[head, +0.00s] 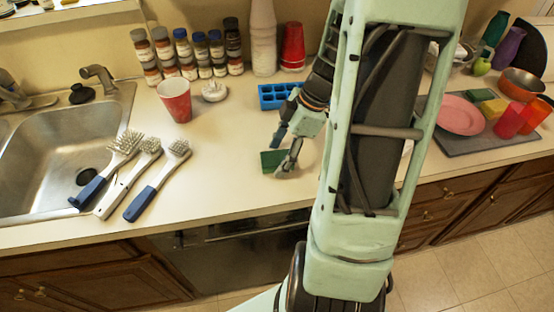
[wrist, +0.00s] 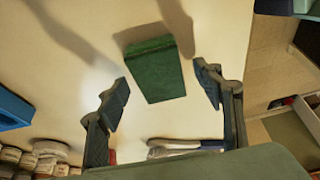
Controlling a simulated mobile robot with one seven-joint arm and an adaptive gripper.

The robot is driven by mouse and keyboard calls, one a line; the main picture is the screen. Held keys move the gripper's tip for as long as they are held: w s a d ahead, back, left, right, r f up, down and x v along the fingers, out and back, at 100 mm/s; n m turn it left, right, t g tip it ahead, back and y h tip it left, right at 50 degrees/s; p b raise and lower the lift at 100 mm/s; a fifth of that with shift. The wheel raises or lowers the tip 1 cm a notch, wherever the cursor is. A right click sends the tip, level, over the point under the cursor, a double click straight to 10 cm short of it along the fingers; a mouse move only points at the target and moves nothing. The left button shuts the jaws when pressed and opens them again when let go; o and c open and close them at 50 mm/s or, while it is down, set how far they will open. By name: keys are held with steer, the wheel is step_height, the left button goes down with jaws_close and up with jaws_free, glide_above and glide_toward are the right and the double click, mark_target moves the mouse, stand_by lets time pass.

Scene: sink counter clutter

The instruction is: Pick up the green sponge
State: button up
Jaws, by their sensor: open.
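The green sponge (head: 272,160) lies on the pale counter in the head view, near the counter's middle. It is a dark green block in the wrist view (wrist: 155,70), lying flat and slightly turned. My gripper (head: 285,152) is low over the counter beside the sponge. In the wrist view my gripper (wrist: 165,92) is open, with one finger to the left and one to the right of the sponge. Counter shows between the sponge and each finger, so neither finger appears to touch it.
A blue tray (head: 280,96) stands behind my gripper. Several brushes (head: 150,170) lie left, by the sink (head: 55,150). A red cup (head: 175,100) and spice jars (head: 190,55) stand at the back. A grey mat (head: 475,141) with dishes lies right. Counter left of the sponge is clear.

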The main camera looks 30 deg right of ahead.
steer(key=c, duration=0.9)
steer(key=shift+w+r, duration=0.1)
steer(key=shift+r, duration=0.2)
steer(key=shift+c, duration=0.2)
